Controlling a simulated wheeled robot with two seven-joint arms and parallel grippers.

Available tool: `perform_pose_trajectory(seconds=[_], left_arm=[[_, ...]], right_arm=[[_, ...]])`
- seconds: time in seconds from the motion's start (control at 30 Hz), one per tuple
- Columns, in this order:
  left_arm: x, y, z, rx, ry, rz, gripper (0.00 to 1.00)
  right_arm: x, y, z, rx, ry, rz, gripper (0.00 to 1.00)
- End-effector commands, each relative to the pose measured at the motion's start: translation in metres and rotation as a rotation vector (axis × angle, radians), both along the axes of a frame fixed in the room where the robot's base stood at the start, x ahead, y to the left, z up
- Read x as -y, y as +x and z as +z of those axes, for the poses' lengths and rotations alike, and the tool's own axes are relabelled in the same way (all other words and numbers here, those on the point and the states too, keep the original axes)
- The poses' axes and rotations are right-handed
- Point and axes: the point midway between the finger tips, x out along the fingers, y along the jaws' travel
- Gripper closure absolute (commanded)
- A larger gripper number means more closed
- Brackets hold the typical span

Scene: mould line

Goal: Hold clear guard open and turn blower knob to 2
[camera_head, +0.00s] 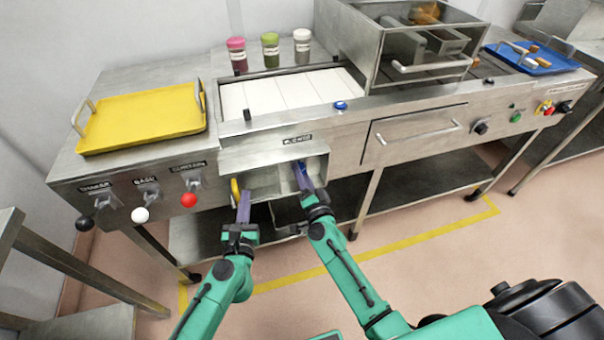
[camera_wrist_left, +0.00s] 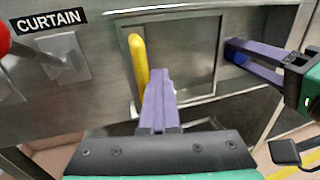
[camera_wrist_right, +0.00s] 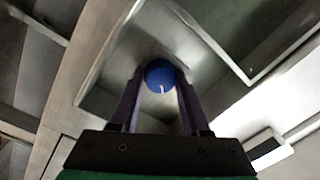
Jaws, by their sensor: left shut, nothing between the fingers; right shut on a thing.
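The blue blower knob (camera_wrist_right: 160,74) sits between the fingers of my right gripper (camera_wrist_right: 158,95), which is shut on it. A short white mark shows on the knob; no scale numbers are readable. The right gripper (camera_head: 303,172) reaches into the right part of the recess under the small label. A yellow handle bar (camera_wrist_left: 139,62) stands upright at the recess's left side. My left gripper (camera_wrist_left: 158,82) is shut and empty, its fingertips just right of the bar; I cannot tell if they touch. The clear guard itself is hard to make out; the handle (camera_head: 235,190) stands at the left.
Black, white and red ball levers (camera_head: 189,199) stick out left of the recess, the red one under the CURTAIN label. A yellow tray (camera_head: 142,118) lies on the counter above. A drawer with a bar handle (camera_head: 417,132) is to the right. A lower shelf runs below.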

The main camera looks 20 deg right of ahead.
Motion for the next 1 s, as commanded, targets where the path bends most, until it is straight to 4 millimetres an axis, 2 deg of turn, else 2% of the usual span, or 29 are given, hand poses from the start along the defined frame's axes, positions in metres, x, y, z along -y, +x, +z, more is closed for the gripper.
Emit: perform_pose_trajectory(seconds=[0.6,1.0], left_arm=[[-0.0022,0.001,-0.0004,0.0,0.002,0.006,1.0],[-0.0022,0.0009,-0.0003,0.0,0.002,0.005,1.0]], right_arm=[[0.0002,-0.0004,-0.0019,-0.002,0.58,-0.002,1.0],[-0.0001,-0.0004,-0.0018,-0.001,0.863,-0.002,1.0]])
